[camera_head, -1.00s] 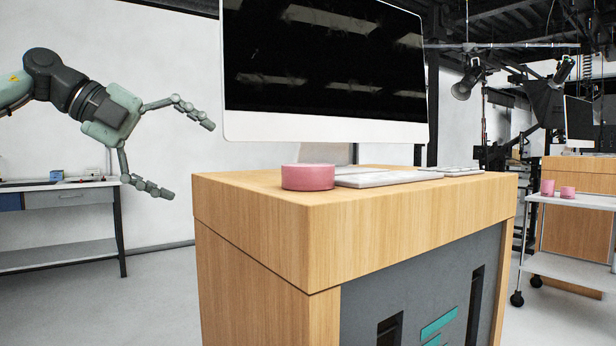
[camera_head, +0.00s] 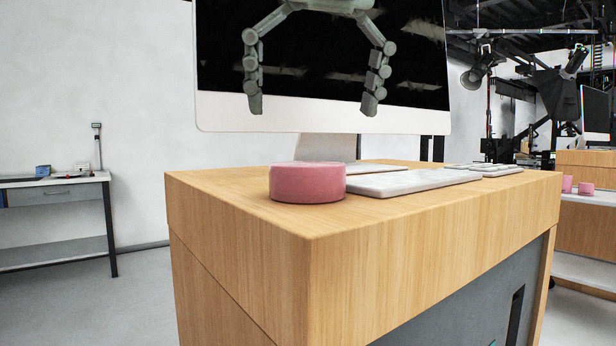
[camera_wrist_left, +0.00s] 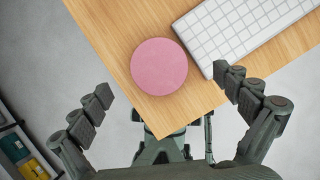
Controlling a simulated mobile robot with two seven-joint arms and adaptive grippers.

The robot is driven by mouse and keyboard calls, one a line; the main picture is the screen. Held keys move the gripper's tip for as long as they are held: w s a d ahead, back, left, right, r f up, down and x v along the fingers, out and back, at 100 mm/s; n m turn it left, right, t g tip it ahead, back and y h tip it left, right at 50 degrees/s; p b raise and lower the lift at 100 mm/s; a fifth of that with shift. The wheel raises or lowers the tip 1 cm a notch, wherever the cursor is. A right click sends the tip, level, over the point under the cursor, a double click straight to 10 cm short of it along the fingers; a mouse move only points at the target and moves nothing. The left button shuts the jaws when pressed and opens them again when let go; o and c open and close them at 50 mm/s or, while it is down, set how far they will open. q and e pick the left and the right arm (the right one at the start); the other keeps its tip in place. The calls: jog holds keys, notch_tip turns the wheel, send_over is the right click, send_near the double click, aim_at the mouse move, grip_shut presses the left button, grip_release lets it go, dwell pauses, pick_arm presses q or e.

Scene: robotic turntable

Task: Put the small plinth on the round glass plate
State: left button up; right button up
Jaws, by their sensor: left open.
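A short pink cylinder (camera_head: 307,184), which looks like the small plinth, stands upright near the front left corner of the wooden desk. My left gripper (camera_head: 312,104) is open and empty, fingers pointing down, above the pink cylinder. In the left wrist view the round pink top (camera_wrist_left: 159,66) lies between the spread fingers of the left gripper (camera_wrist_left: 163,84), apart from both. I see no round glass plate in these views. My right gripper is not in view.
A white keyboard (camera_head: 415,182) lies right beside the pink cylinder on the desk (camera_head: 400,222). A large monitor (camera_head: 300,112) stands behind it, close to my gripper. More pink cylinders (camera_head: 586,188) stand on a cart at the far right. A side table (camera_head: 60,195) is at left.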

aim_at(308, 163)
pick_arm(q)
jog(key=x, duration=0.5)
jog(key=s+x, duration=0.1)
jog(key=x, duration=0.1)
jog(key=shift+w+a+f, duration=0.1)
jog(key=shift+w+f, duration=0.05)
jog(key=shift+f, duration=0.2)
jog(key=shift+c, duration=0.5)
jog(key=c, duration=1.3)
